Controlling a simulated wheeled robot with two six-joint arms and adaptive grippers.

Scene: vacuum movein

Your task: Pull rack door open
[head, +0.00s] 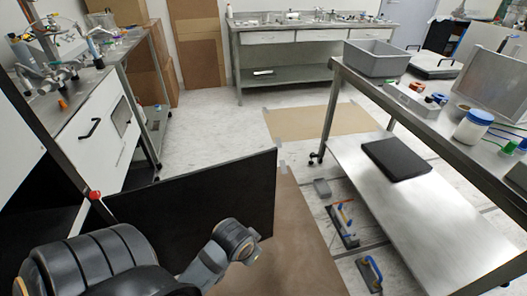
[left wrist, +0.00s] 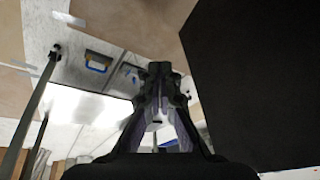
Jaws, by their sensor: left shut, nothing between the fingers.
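The rack door is a large black panel (head: 215,185) standing out into the room from the dark rack frame (head: 72,178) at the left. A red knob (head: 96,196) sits at the frame near the panel's left end. My left arm crosses in front of the panel's lower part in the head view, and its fingers cannot be made out there. In the left wrist view my left gripper (left wrist: 159,68) is shut and empty. The black panel (left wrist: 255,75) fills the right side of that view, beside the fingers with no clear contact. My right gripper is not in view.
A steel bench (head: 440,100) with a lower shelf (head: 415,215) stands at the right. A white cabinet (head: 75,150) is at left. Open floor (head: 215,115) lies beyond the panel.

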